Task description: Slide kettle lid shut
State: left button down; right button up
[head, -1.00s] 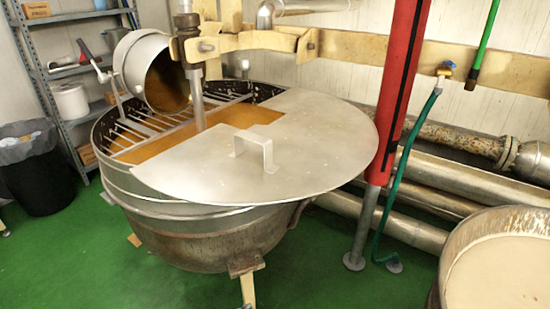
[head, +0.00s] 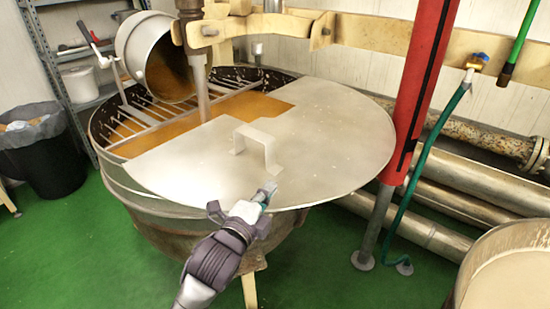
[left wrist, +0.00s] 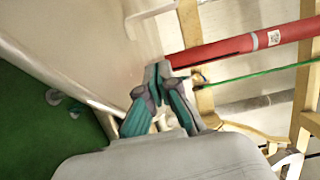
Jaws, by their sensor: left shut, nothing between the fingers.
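The kettle (head: 150,203) is a wide metal pan. Its flat grey lid (head: 330,135) covers the front and right part and overhangs the rim at the right. The back left is open, showing orange contents (head: 190,128) under metal bars (head: 135,117). An upright bracket handle (head: 257,140) stands on the lid. My left gripper (head: 267,190) is shut and empty at the lid's front edge, just in front of the handle; contact cannot be told. In the left wrist view its fingertips (left wrist: 163,72) meet beside a pale surface, probably the lid. My right gripper is not visible.
A mixer shaft (head: 198,85) goes down into the open part. A tilted metal pot (head: 155,55) hangs over the back left. A red post (head: 418,85) and green hose (head: 425,165) stand close right of the lid. Another vat (head: 505,260) is at lower right.

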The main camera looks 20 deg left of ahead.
aim_at(271, 177)
pick_arm(q)
jog(key=shift+w+r, duration=0.3)
jog(key=shift+w, duration=0.15)
jog(key=w, duration=0.2)
jog(key=w+p, duration=0.1)
jog(key=w, duration=0.1)
jog(key=w+p, duration=0.1)
jog(key=w, duration=0.1)
jog(key=shift+w+d, duration=0.25)
jog(key=shift+d, duration=0.15)
jog(key=shift+w+a+p, duration=0.15)
jog(key=shift+w+p, duration=0.15)
jog(key=shift+w, duration=0.4)
jog(key=a, duration=0.2)
jog(key=a+p, duration=0.1)
jog(key=shift+w, duration=0.25)
jog(key=shift+a, duration=0.25)
jog(key=shift+w+f, duration=0.1)
jog(key=shift+w, duration=0.05)
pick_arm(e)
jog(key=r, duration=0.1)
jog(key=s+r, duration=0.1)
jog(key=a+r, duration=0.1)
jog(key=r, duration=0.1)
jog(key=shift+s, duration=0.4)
pick_arm(q)
jog(key=shift+d, duration=0.1)
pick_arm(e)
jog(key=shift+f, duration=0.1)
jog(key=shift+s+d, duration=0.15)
